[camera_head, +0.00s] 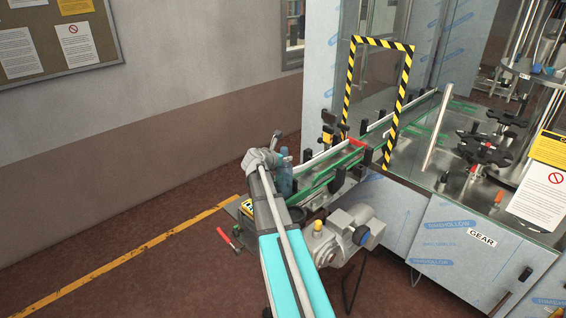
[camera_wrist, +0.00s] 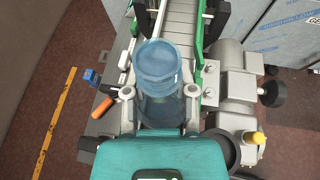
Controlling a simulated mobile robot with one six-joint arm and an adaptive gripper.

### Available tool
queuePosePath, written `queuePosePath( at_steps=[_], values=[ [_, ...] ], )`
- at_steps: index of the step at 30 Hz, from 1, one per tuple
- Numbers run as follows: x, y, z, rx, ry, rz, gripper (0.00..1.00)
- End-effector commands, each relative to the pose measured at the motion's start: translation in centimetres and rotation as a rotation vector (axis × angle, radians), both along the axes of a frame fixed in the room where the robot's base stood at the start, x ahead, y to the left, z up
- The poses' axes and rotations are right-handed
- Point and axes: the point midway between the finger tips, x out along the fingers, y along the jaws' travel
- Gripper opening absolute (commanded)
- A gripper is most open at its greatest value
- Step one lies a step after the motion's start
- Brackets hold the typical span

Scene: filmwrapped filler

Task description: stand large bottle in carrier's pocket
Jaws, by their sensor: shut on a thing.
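A large see-through blue bottle (camera_wrist: 158,62) stands between the two grey fingers of my gripper (camera_wrist: 160,92) in the wrist view. The fingers are shut on its sides, and the teal gripper body is close below it in the picture. In the head view the bottle (camera_head: 285,178) shows upright just right of my arm's end, beside the near end of the conveyor. My fingers are mostly hidden there. I cannot make out the carrier or its pocket for certain. I cannot tell whether the bottle's base touches anything.
The conveyor (camera_wrist: 178,22) with green rails runs from the bottle to the machine, through a yellow-black striped opening (camera_head: 411,75). A grey motor (camera_head: 345,232) sits right of it. An orange-handled tool (camera_wrist: 103,108) and a blue item (camera_wrist: 92,77) lie left. Open floor is at left.

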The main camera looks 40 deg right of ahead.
Motion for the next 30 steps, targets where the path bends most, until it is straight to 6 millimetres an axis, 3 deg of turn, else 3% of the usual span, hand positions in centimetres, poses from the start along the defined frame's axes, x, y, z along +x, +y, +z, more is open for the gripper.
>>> queuePosePath(
  at_steps=[13, 14, 19, 30],
  values=[
    [-0.04, -0.06, -0.38, 0.0, 0.0, -0.001, 0.0],
    [-0.03, -0.06, -0.29, 0.0, 0.0, -0.001, 0.39],
    [-0.05, -0.08, -0.25, 0.0, -0.001, -0.001, 0.69],
    [-0.07, -0.12, -0.21, 0.0, 0.0, -0.002, 0.69]
  ],
)
